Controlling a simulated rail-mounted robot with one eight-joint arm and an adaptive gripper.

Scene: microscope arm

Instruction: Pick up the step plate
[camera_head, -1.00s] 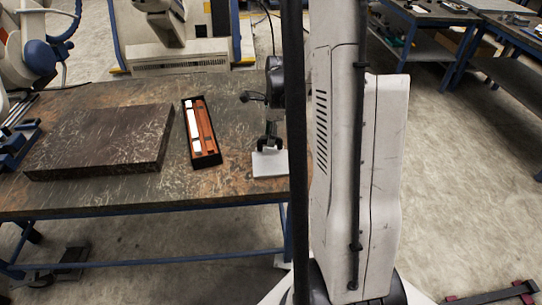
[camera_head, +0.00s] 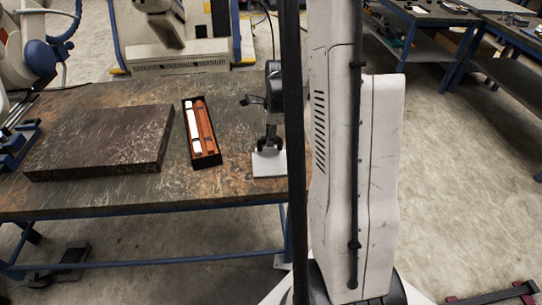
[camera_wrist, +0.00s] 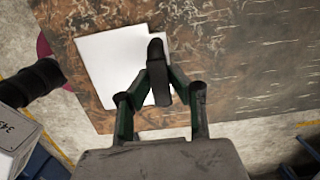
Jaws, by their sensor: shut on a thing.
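The step plate (camera_head: 269,164) is a pale, flat metal piece near the table's front right, beside my arm column. In the wrist view the plate (camera_wrist: 112,62) looks white with a notched outline, and my fingers cover part of its right side. My gripper (camera_head: 269,146) is over the plate in the head view. In the wrist view its fingertips (camera_wrist: 158,72) are close together, shut on the plate. The exact contact is hidden behind the dark finger pads. I cannot tell whether the plate is clear of the table.
A black box (camera_head: 202,145) with red-brown and white pieces stands left of the plate. A large dark slab (camera_head: 100,140) lies further left. The worn table top (camera_head: 235,120) is free between box and plate. The front edge is close below the plate.

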